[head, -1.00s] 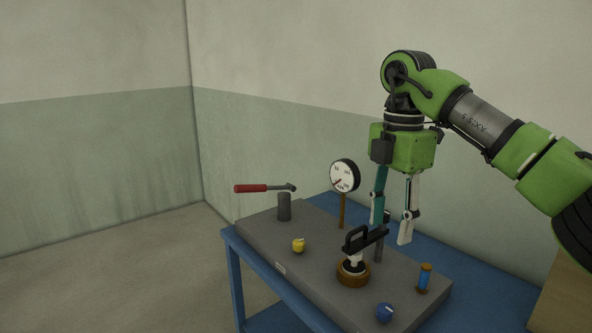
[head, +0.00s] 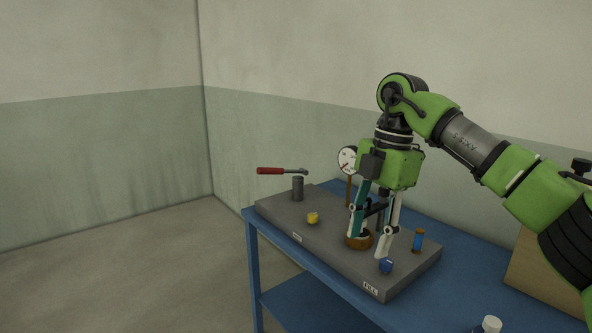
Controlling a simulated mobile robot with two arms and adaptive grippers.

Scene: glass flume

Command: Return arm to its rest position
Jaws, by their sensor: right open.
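My right arm comes in from the right side of the head view. Its green gripper (head: 369,247) points down over the grey panel (head: 326,250) on the blue table. The two fingers are apart, in front of a black handle on a brass base (head: 358,241). The fingers partly hide this handle, and I cannot tell whether they touch it. I see nothing held. My left gripper is not in view.
The panel also bears a red-handled lever (head: 277,171), a round gauge (head: 347,160) partly behind my gripper, a yellow knob (head: 313,218), a blue knob (head: 385,265) and a blue cylinder (head: 418,241). A cardboard-coloured box (head: 545,275) stands at right.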

